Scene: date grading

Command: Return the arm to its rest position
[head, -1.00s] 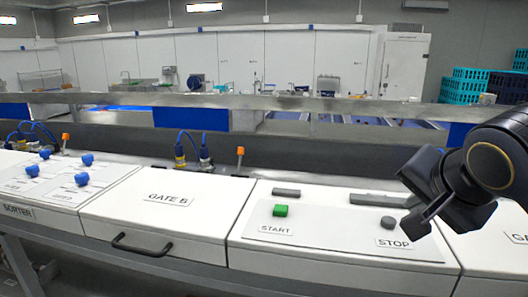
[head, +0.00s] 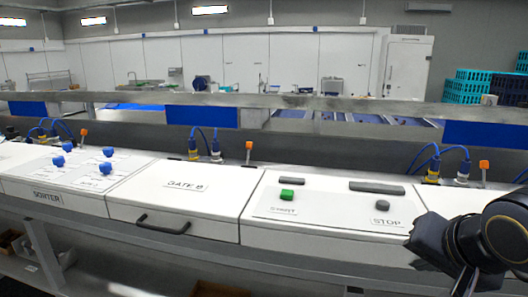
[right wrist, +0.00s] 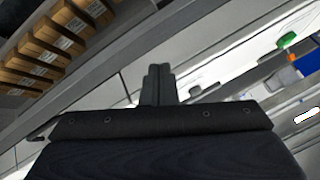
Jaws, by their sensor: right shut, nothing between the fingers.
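My right gripper (head: 464,282) is at the lower right of the head view, in front of the panel's front edge and below the STOP label. It is dark, seen from the side and partly cut off by the frame. In the right wrist view its fingers (right wrist: 158,85) are together with nothing between them. My left gripper cannot be made out in the head view.
A white panel carries a green START button (head: 287,194) and a grey STOP button (head: 382,205). The GATE B cover (head: 185,205) has a black handle (head: 160,226). Blue knobs (head: 107,168) stand on the SORTER panel. Brown boxes (right wrist: 50,45) lie on a lower shelf.

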